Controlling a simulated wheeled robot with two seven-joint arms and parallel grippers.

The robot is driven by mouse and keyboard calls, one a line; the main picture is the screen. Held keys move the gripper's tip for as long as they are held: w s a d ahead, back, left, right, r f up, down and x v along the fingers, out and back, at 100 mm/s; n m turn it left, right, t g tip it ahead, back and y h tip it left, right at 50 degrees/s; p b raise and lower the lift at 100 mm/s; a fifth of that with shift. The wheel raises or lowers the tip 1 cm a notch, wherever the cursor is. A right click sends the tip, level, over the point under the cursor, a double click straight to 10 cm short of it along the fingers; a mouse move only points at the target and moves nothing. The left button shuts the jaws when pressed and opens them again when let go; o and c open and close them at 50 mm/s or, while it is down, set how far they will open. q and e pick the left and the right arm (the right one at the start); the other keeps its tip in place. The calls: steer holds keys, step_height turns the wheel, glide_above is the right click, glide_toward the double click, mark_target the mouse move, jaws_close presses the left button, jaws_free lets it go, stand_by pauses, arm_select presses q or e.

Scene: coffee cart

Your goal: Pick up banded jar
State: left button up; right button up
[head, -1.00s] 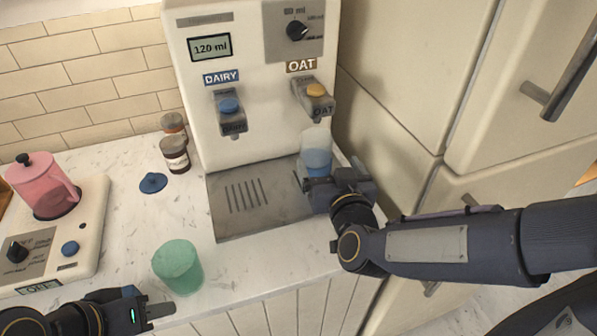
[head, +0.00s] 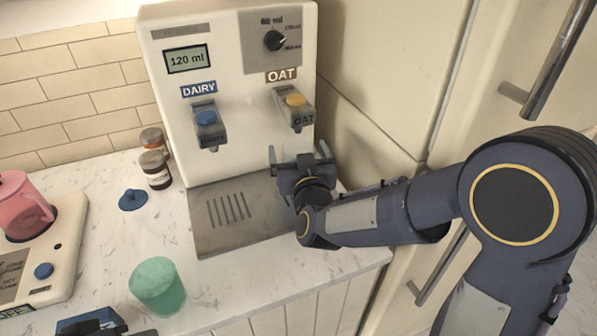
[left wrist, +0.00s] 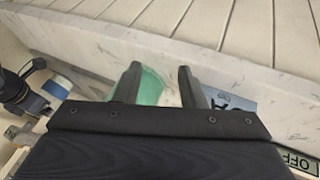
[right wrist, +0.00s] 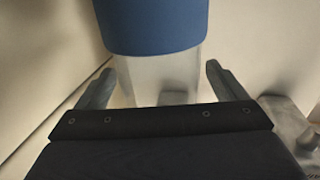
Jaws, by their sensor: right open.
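The banded jar, clear with a wide blue band (right wrist: 157,25), stands close in front of my right gripper (right wrist: 157,80) in the right wrist view. Its clear part shows between the two spread fingers, with gaps on both sides. In the head view my right gripper (head: 299,158) is under the OAT spout at the drip tray, and the jar is mostly hidden there. A blue and white shape (left wrist: 57,88) beside my right arm in the left wrist view looks like the jar. My left gripper (left wrist: 160,75) is open and empty, short of a green cup (left wrist: 150,87).
The drink machine (head: 225,100) stands over a drip tray (head: 235,235). The green cup (head: 158,286) is near the counter's front edge. A blue lid (head: 132,200), two small jars (head: 155,170) and a pink pitcher (head: 22,207) are left. A cabinet wall is close at right.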

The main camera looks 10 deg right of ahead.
steer(key=c, duration=1.8)
steer(key=shift+c, duration=0.2)
steer(key=shift+r, duration=0.2)
steer(key=shift+r, duration=0.25)
steer(key=s+r+p, duration=0.1)
steer(key=s+r, duration=0.1)
steer(key=s, duration=1.6)
steer(key=shift+r, duration=0.35)
